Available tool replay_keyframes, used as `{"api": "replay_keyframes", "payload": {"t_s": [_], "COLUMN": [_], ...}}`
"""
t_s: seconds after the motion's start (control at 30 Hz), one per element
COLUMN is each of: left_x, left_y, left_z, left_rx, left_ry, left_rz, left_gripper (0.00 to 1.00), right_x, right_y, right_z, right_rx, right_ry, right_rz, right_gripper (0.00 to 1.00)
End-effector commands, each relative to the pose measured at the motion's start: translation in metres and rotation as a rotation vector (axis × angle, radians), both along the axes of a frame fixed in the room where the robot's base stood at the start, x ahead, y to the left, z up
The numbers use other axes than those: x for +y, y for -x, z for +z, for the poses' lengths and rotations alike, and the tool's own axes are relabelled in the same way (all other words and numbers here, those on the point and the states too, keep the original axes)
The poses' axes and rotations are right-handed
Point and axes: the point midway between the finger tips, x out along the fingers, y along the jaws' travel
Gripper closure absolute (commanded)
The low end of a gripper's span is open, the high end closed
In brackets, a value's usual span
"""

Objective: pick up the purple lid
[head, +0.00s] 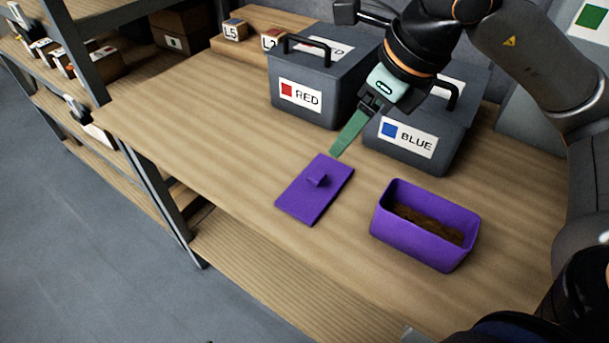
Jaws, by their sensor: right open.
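My left gripper is not in the head view.
A grey box marked RED (318,110) and one marked BLUE (425,153) stand behind the lid, close to my right gripper. Small blocks (234,30) sit on a raised board at the back. The wooden table (200,130) is clear left of the lid.

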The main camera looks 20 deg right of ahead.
Motion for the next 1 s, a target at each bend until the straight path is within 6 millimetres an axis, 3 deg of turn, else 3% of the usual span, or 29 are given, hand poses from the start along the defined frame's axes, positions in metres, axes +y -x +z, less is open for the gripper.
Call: {"api": "replay_keyframes", "payload": {"t_s": [0.4, 0.63, 1.0], "left_x": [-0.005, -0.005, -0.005], "left_y": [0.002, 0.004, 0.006], "left_z": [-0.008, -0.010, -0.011], "left_rx": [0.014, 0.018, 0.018], "left_ry": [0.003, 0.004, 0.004], "left_rz": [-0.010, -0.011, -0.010], "left_gripper": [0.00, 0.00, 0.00], "right_x": [0.012, 0.016, 0.027], "right_y": [-0.019, -0.025, -0.039], "right_z": [-0.057, -0.073, -0.115], "right_rx": [0.010, 0.007, 0.006], "right_ry": [-0.008, -0.008, -0.008], "right_rz": [-0.022, -0.022, -0.022], "right_gripper": [0.32, 0.32, 0.32]}}
